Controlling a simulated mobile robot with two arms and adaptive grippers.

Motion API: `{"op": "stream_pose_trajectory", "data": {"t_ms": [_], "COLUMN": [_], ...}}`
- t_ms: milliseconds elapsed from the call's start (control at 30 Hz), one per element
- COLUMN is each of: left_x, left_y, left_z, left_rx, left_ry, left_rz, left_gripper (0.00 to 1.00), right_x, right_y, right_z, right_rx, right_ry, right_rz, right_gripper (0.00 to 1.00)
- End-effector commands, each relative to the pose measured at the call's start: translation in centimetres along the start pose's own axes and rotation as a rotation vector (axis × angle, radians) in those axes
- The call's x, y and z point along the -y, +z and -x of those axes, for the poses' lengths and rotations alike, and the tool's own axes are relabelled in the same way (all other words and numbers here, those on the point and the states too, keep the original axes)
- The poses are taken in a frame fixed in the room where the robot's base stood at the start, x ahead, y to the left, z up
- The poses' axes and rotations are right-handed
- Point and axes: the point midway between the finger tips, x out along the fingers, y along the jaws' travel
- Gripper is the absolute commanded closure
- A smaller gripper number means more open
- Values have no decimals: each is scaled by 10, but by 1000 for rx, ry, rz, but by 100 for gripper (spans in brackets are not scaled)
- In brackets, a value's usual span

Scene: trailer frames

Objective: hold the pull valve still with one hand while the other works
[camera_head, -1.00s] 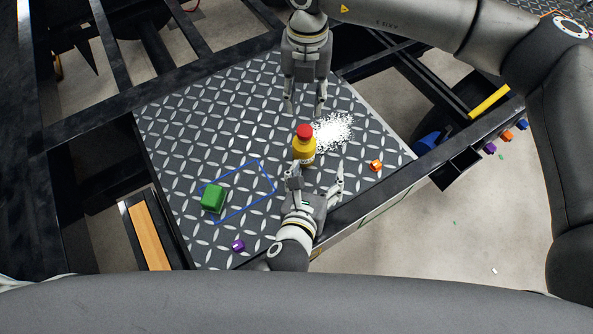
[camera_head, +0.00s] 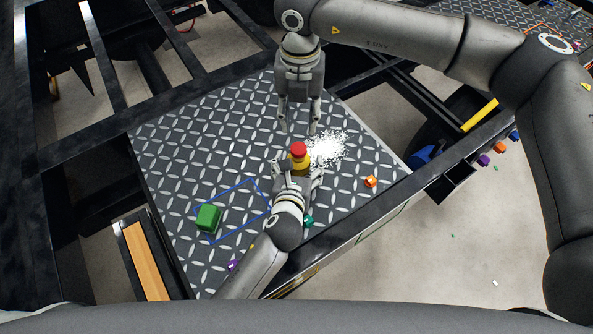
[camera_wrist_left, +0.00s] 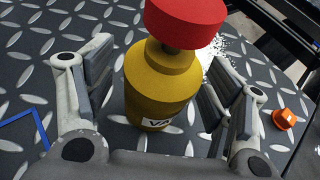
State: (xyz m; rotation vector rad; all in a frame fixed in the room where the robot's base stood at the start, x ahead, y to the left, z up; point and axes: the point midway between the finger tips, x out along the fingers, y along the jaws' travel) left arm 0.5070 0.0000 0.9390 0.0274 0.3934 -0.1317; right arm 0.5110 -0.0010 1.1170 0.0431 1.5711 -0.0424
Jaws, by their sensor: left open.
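The pull valve (camera_head: 299,160) stands upright on the patterned metal plate, with a yellow body and a red knob on top. In the left wrist view the valve (camera_wrist_left: 162,85) fills the middle, with a partly visible label low on its body. My left gripper (camera_head: 298,178) is at the near side of the valve. Its two open fingers stand on either side of the yellow body, with gaps showing between them and it. My right gripper (camera_head: 299,130) is above the plate on the far side of the valve, fingers apart, pointing down, with nothing between them.
White granules (camera_head: 326,148) lie beside the valve. A green block (camera_head: 208,218) sits at the blue outline (camera_head: 242,239). An orange piece (camera_head: 370,182) lies to the right, a teal piece (camera_head: 308,221) and a purple piece (camera_head: 233,265) nearer. Dark frame beams surround the plate.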

Motion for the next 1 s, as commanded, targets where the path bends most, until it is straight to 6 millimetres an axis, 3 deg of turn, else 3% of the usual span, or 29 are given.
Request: {"op": "stream_pose_trajectory", "data": {"t_ms": [333,733,1000], "left_x": [0,0,0], "left_y": [0,0,0], "left_z": [-4,-3,-3], "left_rx": [0,0,0], "left_ry": [0,0,0], "left_rz": [1,1,1], "left_gripper": [24,75,78], "right_x": [0,0,0], "right_y": [0,0,0], "right_z": [0,0,0], "right_rx": [0,0,0], "right_ry": [0,0,0], "right_rz": [0,0,0], "right_gripper": [64,64,64]}}
